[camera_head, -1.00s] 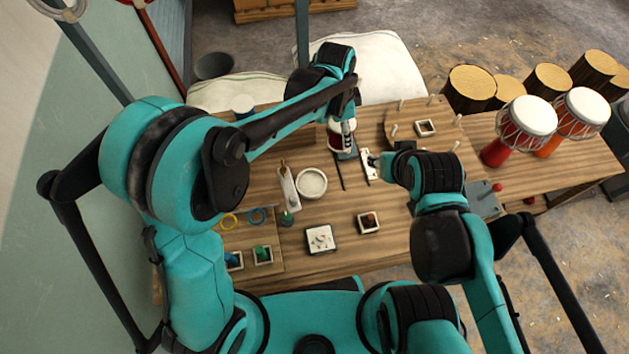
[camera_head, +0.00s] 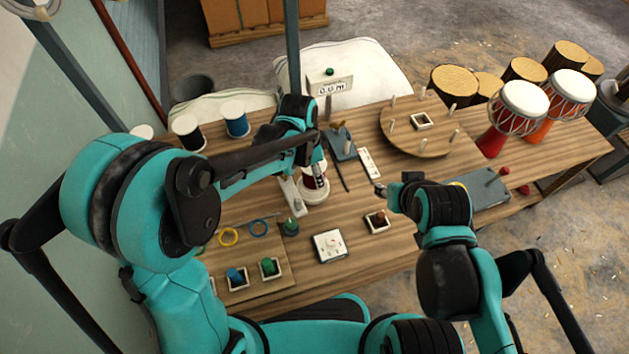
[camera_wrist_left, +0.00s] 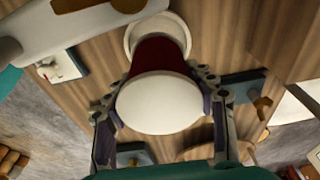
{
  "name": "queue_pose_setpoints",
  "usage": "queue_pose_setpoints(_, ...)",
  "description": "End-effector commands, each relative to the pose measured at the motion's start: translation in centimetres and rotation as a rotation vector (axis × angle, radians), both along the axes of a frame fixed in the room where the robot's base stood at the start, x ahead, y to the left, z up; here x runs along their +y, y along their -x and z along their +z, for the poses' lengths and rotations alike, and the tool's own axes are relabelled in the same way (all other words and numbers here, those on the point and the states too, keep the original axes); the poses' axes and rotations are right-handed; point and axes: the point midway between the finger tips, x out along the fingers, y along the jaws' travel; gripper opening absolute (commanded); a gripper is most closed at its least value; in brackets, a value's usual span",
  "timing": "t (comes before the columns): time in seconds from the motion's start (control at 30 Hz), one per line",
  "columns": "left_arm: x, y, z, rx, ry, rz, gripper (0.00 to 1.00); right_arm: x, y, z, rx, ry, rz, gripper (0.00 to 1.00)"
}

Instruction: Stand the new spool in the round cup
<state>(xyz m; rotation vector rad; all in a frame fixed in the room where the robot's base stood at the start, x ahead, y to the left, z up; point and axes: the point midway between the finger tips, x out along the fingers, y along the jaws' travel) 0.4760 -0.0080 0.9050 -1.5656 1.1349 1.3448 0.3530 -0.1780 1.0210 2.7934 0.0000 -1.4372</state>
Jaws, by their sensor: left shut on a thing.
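My left gripper (camera_head: 318,172) is shut on a spool with dark red thread (camera_head: 315,183) and white flanges. In the left wrist view the fingers are on both sides of the spool's white near flange (camera_wrist_left: 160,104). The spool is about upright over the round white cup (camera_head: 313,197), whose rim shows past the red thread in the wrist view (camera_wrist_left: 131,38). The spool hides most of the cup's opening, so I cannot tell whether its lower end is inside or just above. My right gripper (camera_head: 380,188) is over the table, apart from both; its fingers are too small to read.
Black (camera_head: 188,132) and blue (camera_head: 236,120) spools stand at the back left. A pale holder (camera_head: 291,196) is close left of the cup. A grey stand (camera_head: 340,145) and a round pegged board (camera_head: 428,125) are behind. Bare wood lies right of the cup.

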Motion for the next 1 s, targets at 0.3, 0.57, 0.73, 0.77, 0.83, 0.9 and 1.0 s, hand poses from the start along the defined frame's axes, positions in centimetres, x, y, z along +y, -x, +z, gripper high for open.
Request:
queue_pose_setpoints(0.3,0.2,-0.1,-3.6,0.000,0.000,-0.001,0.21,0.0,0.0,-1.8,0.000,0.000,0.000,0.40)
queue_pose_setpoints(0.57,0.2,-0.1,-4.1,0.000,0.000,-0.001,0.21,0.0,0.0,-1.9,0.000,0.000,0.000,0.40)
queue_pose_setpoints(0.73,0.2,-0.1,-4.5,0.000,0.000,-0.001,0.21,0.0,0.0,-2.2,0.000,0.000,0.000,0.40)
queue_pose_setpoints(0.77,0.2,-0.1,-4.5,0.000,0.000,-0.001,0.58,0.0,0.0,-2.3,0.000,0.000,0.000,0.40)
queue_pose_setpoints(0.83,0.2,-0.1,-4.4,0.000,0.000,-0.001,0.76,0.0,0.0,-2.2,0.000,0.000,0.000,0.40)
queue_pose_setpoints(0.9,0.2,-0.1,-4.4,0.000,0.000,-0.001,0.76,0.0,0.0,-2.2,0.000,0.000,0.000,0.40)
queue_pose_setpoints(1.0,0.2,-0.1,-4.4,0.000,0.000,-0.001,0.76,0.0,0.0,-2.2,0.000,0.000,0.000,0.40)
